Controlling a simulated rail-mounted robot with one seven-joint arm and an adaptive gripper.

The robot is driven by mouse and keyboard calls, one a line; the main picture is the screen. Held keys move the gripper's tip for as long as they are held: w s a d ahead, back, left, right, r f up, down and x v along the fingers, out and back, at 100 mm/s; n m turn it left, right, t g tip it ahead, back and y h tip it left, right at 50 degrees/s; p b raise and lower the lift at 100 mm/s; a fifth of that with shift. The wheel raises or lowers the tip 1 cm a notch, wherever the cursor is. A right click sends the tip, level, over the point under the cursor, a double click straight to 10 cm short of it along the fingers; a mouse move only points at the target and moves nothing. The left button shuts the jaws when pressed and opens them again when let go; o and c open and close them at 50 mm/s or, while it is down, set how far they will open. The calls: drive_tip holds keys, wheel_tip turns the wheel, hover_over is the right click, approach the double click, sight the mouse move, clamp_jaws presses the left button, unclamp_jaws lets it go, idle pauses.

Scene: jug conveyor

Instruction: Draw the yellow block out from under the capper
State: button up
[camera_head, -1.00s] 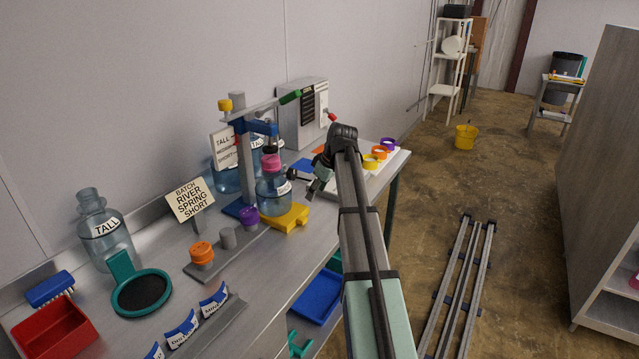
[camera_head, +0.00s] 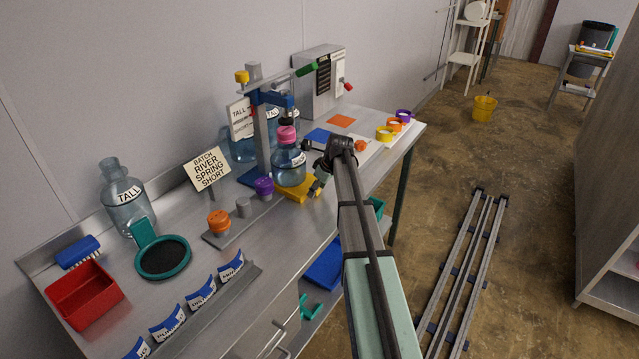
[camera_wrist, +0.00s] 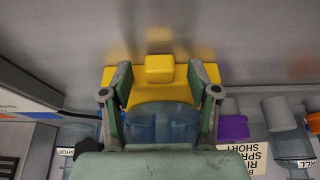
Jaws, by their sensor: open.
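The yellow block (camera_head: 298,193) lies on the bench under the capper (camera_head: 262,140), with a clear blue jug (camera_head: 289,172) with a pink cap standing on it. In the wrist view the yellow block's raised tab (camera_wrist: 159,69) lies between the two fingers of my gripper (camera_wrist: 160,76). The fingers are open, with a gap on each side of the tab. The jug's blue body (camera_wrist: 160,122) shows between the fingers, nearer my palm. In the head view my gripper (camera_head: 318,186) is at the block's right side, partly hidden by my arm.
A grey rack (camera_head: 228,236) with orange, grey and purple caps stands left of the block. The batch sign (camera_head: 207,170) is behind it. A tall jug (camera_head: 125,197), a teal ring stand (camera_head: 163,258) and a red bin (camera_head: 85,294) are farther left. Coloured rings (camera_head: 386,133) lie right.

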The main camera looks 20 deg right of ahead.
clamp_jaws()
drive_tip(key=shift+s, duration=0.1)
